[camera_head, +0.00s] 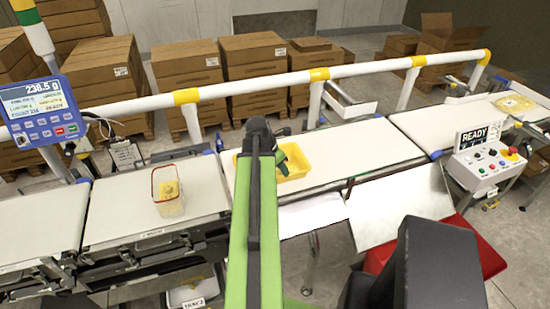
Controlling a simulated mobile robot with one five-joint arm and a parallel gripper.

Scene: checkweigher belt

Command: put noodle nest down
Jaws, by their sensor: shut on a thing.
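My gripper (282,162) is at the far end of my green arm, over the yellow tray (298,167) on the middle belt. The arm's dark end covers much of the gripper and the left part of the tray. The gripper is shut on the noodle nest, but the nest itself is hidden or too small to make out. I cannot tell whether the nest touches the tray's floor. A clear, red-rimmed container (169,204) with a yellowish piece in it stands on the left belt.
The scale display (38,103) reads 238.5 g at the left. A white and yellow rail (260,81) runs behind the belts. A control box showing READY (487,160) stands at the right. The middle belt (360,150) is bare right of the tray. Cardboard boxes (187,75) stand behind.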

